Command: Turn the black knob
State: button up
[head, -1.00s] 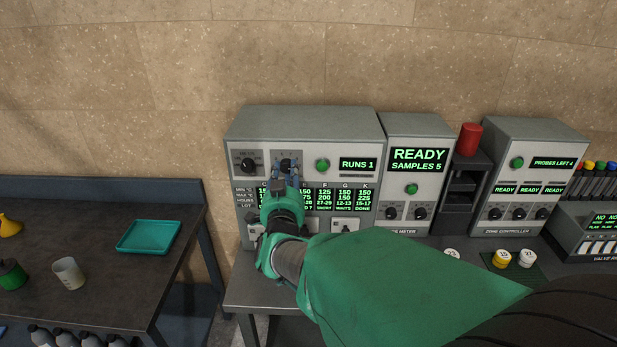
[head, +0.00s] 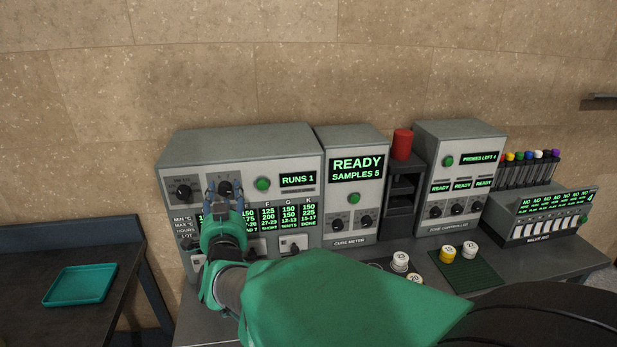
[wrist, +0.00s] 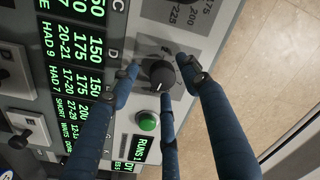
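A black knob (wrist: 158,74) with a white pointer line sits on a grey panel in the wrist view. My three-fingered gripper (wrist: 158,72) is open around it. One blue finger is left of the knob and one right, with small gaps visible. The third finger overlaps the knob's lower edge; whether it touches is unclear. In the head view my gripper (head: 222,190) is at the front of the left grey cabinet (head: 245,145), over its second upper dial. Its fingers partly hide the knob (head: 224,187) there. Another black knob (head: 183,192) is left of it.
A green button (head: 263,184) and a RUNS 1 display (head: 297,179) are right of my gripper. A lit table display (head: 283,217) is below. The cure meter (head: 352,165), a red cylinder (head: 402,144) and the zone controller (head: 462,150) stand farther right. A teal tray (head: 80,285) lies on the left table.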

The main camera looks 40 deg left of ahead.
jog(key=shift+s+r, duration=0.1)
jog(key=shift+s+d, duration=0.45)
jog(key=shift+d, duration=0.1)
jog(key=v, duration=1)
jog(key=shift+d, duration=0.25)
jog(key=shift+s, duration=0.15)
jog(key=shift+d, duration=0.1)
grip_shut()
jog(key=w+d+m+p, duration=0.4)
jog(key=d+m+p, duration=0.4)
jog(key=m+p, duration=0.4)
jog(key=shift+w+d+f+h, duration=0.2)
jog(key=shift+w+f+h, duration=0.05)
jog(key=shift+w+h, duration=0.05)
